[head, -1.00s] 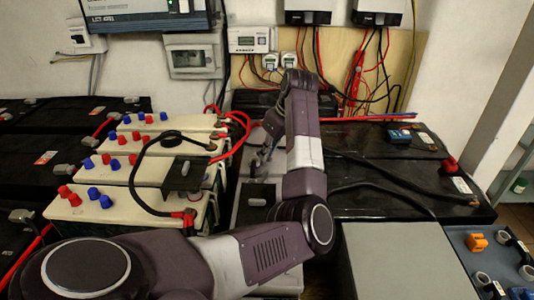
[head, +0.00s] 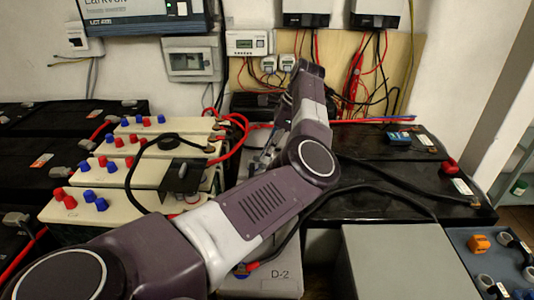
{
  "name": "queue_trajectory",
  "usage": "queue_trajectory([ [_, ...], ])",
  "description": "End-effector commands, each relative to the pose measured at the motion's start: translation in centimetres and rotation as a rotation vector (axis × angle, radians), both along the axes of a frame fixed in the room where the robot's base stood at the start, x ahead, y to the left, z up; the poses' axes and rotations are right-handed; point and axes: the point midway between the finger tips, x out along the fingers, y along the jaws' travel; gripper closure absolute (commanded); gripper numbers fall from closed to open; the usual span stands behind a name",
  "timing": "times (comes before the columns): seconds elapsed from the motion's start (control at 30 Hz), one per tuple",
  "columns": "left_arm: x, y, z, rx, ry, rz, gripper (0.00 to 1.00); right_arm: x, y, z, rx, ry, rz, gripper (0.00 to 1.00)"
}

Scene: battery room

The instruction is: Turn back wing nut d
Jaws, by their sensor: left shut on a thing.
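My left arm reaches in from the lower left across the middle of the head view. Its gripper (head: 264,158) points down at the middle row of grey batteries, just right of the cream batteries. The fingers are small and partly covered by my arm. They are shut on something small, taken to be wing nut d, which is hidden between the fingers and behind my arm. A grey battery marked D-2 (head: 262,284) shows below my forearm, with a red-lugged cable end on it. My right gripper is out of view.
Cream batteries (head: 130,172) with red and blue caps stand left of the gripper, with a black bracket (head: 183,175) and looping cables. Black batteries (head: 385,190) with thick cables lie on the right. A grey box (head: 405,262) and a blue tray (head: 462,240) are at front right.

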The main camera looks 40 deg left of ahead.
Motion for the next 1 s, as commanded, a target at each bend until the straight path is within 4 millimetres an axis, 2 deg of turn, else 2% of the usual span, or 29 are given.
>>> queue_trajectory([
  [0.57, 0.11, 0.01, 0.01, -0.001, -0.002, 0.035, 1.0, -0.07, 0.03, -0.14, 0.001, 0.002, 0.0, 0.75],
  [0.6, 0.11, 0.01, 0.01, -0.001, -0.002, 0.035, 0.89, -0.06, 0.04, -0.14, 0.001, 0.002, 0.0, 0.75],
  [0.73, 0.09, 0.02, 0.02, -0.001, -0.002, 0.034, 0.75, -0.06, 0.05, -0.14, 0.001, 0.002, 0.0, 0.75],
  [1.0, 0.08, 0.02, 0.03, 0.0, -0.001, 0.033, 0.74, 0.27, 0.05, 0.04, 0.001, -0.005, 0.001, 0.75],
])
